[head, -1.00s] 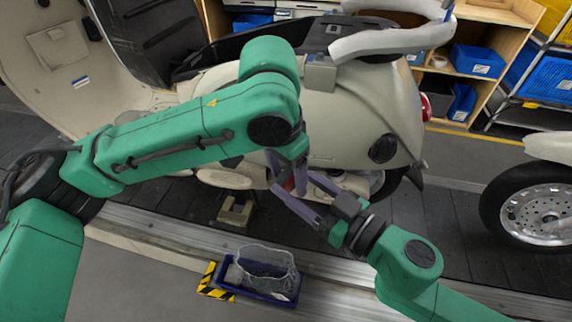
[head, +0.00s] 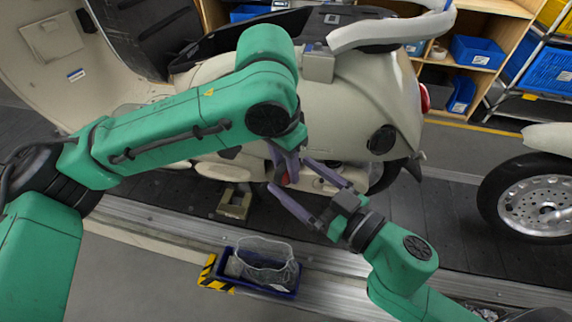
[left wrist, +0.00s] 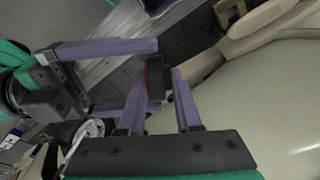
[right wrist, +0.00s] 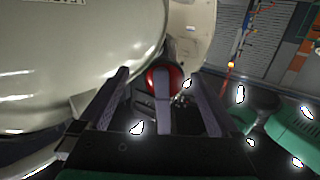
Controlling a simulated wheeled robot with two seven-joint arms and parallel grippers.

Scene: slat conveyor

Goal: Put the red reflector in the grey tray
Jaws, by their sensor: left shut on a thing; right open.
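The red reflector (head: 286,179) is gripped by my left gripper (head: 287,170), in front of the scooter's rear side. In the left wrist view it is a dark disc with a red edge (left wrist: 155,78) between the left fingers. My right gripper (head: 289,175) is open, its fingers on either side of the reflector. In the right wrist view the reflector's red face (right wrist: 175,77) lies between and beyond the open right fingers, with a purple left finger across it. I cannot tell whether the right fingers touch it. I cannot make out a grey tray for certain.
The cream scooter (head: 345,110) stands close behind both grippers. A blue bin (head: 268,288) with a clear liner sits on the conveyor edge below. A beige block (head: 234,204) is on the slats. Another scooter's wheel (head: 545,205) is at right. Cut-off grey clutter shows at bottom right.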

